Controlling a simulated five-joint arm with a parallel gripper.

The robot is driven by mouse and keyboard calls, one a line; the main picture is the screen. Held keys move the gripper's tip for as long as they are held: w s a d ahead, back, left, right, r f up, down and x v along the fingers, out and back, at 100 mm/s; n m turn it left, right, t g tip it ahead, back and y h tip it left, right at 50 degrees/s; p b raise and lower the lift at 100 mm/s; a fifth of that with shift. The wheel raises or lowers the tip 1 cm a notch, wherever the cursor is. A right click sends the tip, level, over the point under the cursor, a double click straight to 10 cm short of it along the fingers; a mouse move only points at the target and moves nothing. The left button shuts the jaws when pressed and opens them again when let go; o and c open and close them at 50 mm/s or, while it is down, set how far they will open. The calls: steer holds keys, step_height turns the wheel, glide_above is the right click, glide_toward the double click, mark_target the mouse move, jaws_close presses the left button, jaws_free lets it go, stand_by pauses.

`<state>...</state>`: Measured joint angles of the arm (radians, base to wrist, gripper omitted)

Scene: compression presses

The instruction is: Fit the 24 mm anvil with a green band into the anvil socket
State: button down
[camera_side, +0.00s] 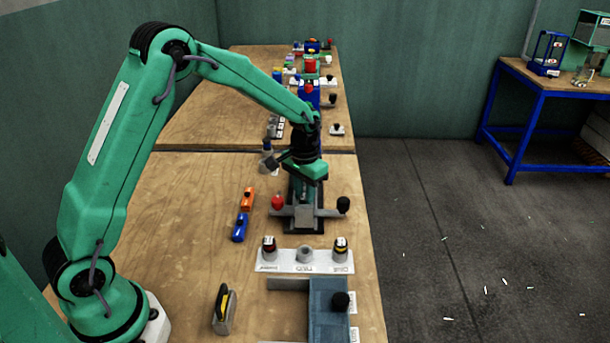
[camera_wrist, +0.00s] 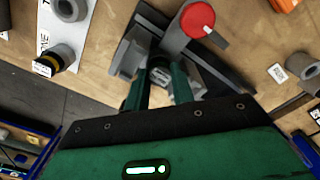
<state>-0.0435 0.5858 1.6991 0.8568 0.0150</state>
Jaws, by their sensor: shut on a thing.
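My gripper (camera_wrist: 160,92) is over the press (camera_wrist: 205,60); its green fingers are closed on a dark grey round piece with a pale label (camera_wrist: 160,74), which I take to be the anvil. Its green band cannot be made out. In the side view my gripper (camera_side: 304,182) hangs over the back part of the press (camera_side: 305,214) and hides the piece. The anvil socket is hidden by the fingers and the piece, so I cannot tell whether the piece touches it.
A white rack (camera_side: 315,266) in front holds a red-banded piece (camera_side: 269,247) and a yellow-banded piece (camera_side: 341,247), with an empty grey holder (camera_side: 305,254) between. The press has a red knob (camera_side: 278,203) and a black knob (camera_side: 343,205). Orange (camera_side: 247,199) and blue (camera_side: 240,228) blocks lie left.

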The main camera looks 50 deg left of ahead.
mark_target(303, 198)
steer(key=c, duration=1.1)
jaws_free()
step_height(303, 198, up, 8)
steer(key=shift+f, duration=0.25)
steer(key=shift+r, duration=0.15)
steer(key=shift+s+r, duration=0.3)
steer(key=shift+r, duration=0.15)
steer(key=s+d+r+t, duration=0.1)
steer(key=s+r+t, duration=0.2)
steer(key=s+r, duration=0.8)
steer(key=s+d+t, duration=0.1)
steer(key=s+t, duration=0.1)
steer(key=s, duration=1.2)
steer(key=shift+s+f+t, duration=0.15)
steer(key=shift+s+t, duration=0.15)
steer(key=shift+s, duration=0.1)
